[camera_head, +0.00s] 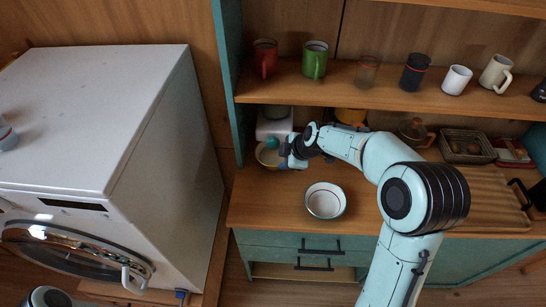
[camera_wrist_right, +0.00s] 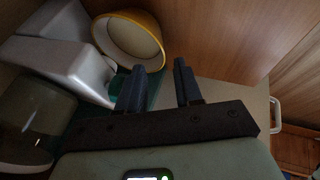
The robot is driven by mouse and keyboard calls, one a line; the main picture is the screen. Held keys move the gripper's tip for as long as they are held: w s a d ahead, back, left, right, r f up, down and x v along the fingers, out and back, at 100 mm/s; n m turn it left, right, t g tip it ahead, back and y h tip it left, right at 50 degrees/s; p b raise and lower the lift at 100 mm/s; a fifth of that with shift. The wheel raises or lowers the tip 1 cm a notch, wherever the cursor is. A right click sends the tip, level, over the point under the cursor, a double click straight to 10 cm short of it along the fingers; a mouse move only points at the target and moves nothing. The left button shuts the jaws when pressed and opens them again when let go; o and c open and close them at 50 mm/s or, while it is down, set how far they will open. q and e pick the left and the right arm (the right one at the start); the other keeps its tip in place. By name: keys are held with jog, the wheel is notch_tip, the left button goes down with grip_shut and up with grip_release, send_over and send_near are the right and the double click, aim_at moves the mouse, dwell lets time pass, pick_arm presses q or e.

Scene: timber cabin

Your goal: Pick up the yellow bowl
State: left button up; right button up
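The yellow bowl (camera_head: 264,157) sits at the left end of the wooden counter, partly hidden by my right gripper (camera_head: 285,155). In the right wrist view the bowl (camera_wrist_right: 130,40) shows its yellow rim and pale inside, just beyond the fingertips. My right gripper (camera_wrist_right: 160,80) is open, with clear space between its two dark fingers. The bowl is not between the fingers; whether a finger touches it cannot be told. My left gripper is not in view.
A white appliance (camera_head: 273,124) stands behind the bowl. A white bowl (camera_head: 325,201) stands nearer the counter's front. A shelf (camera_head: 330,95) with several cups hangs above the arm. A teal side panel (camera_head: 228,60) bounds the left. A white washing machine (camera_head: 100,110) stands further left.

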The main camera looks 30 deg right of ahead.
jog(key=x, duration=0.6)
jog(key=shift+w+f+p, duration=0.15)
jog(key=shift+f+p, duration=0.1)
jog(key=shift+p, duration=0.05)
jog(key=shift+c, duration=0.3)
grip_shut()
